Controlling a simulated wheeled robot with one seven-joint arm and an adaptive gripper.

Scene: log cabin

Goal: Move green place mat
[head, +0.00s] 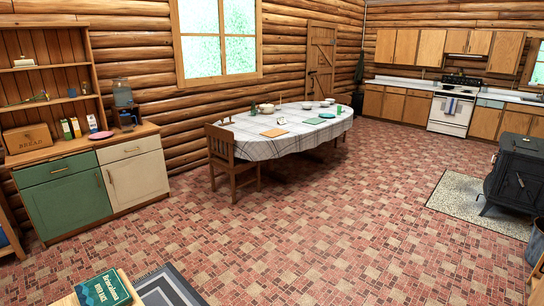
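A small flat green mat (314,121) lies on the dining table, near the middle of its front side. The table is covered with a pale checked tablecloth (290,143). An orange mat (274,132) lies to its left, and a teal flat piece (327,115) lies to its right. These pieces are small and far off, so I cannot make out their detail. My gripper is not in view.
A wooden chair (231,160) stands at the table's left end. Bowls (306,106) and a green cup (339,108) are on the table. A hutch (90,180) stands left, a black stove (515,175) right. A book (103,290) lies bottom left. The brick-patterned floor (340,220) is largely clear.

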